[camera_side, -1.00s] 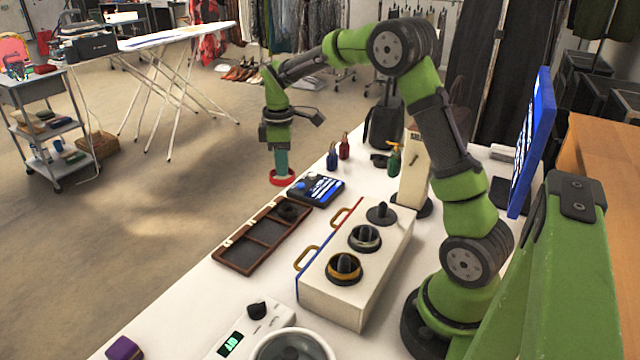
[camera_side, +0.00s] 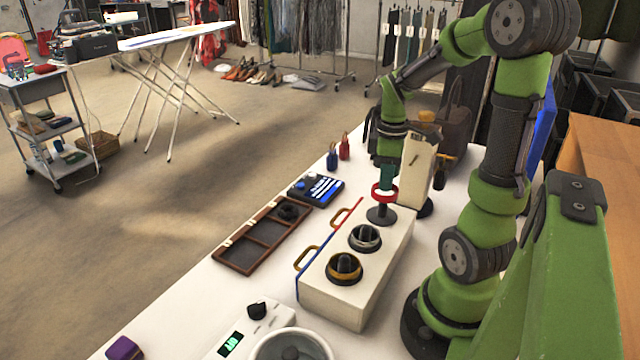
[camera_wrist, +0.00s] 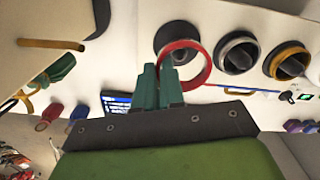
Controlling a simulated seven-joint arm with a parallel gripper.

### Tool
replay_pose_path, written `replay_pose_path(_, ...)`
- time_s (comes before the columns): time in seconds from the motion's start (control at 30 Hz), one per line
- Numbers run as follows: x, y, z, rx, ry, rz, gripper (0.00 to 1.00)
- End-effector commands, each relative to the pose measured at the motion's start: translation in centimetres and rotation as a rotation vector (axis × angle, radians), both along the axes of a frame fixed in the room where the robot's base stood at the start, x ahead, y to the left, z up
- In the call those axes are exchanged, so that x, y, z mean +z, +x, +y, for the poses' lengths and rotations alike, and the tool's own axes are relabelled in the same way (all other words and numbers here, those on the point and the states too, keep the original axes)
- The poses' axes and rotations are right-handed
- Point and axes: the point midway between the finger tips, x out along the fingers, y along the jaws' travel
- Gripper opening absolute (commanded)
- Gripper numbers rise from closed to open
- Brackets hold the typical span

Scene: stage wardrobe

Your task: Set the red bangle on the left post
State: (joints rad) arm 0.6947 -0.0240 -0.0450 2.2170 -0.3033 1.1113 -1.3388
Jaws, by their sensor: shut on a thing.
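My gripper (camera_side: 387,178), with green fingers, points down and is shut on the red bangle (camera_side: 384,200) by one side of its rim. In the wrist view the fingers (camera_wrist: 160,82) grip the bangle (camera_wrist: 209,66) at its lower left. The bangle is over the bare dark post (camera_side: 381,215) at the far end of the white box; this post is the leftmost (camera_wrist: 170,32) in the wrist view. The bangle appears above the post's base and off centre to the right in the wrist view. Whether the post's tip is inside it, I cannot tell.
The middle post carries a silver bangle (camera_side: 365,244) and the near post a gold bangle (camera_side: 345,283). The white box (camera_side: 334,304) has two handles. A brown divided tray (camera_side: 232,268) and a blue-black device (camera_side: 316,188) lie left. A cream upright case (camera_side: 416,166) stands close behind my gripper.

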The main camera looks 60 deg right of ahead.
Motion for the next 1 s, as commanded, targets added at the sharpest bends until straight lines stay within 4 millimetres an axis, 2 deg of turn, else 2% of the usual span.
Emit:
replay_pose_path(0.2,-2.4,0.0,0.1,-0.001,0.003,0.003,0.0)
replay_pose_path(0.4,-3.7,0.0,0.0,0.0,0.002,0.002,0.0)
replay_pose_path(1.0,-4.1,0.0,0.0,-0.001,0.001,0.0,0.0)
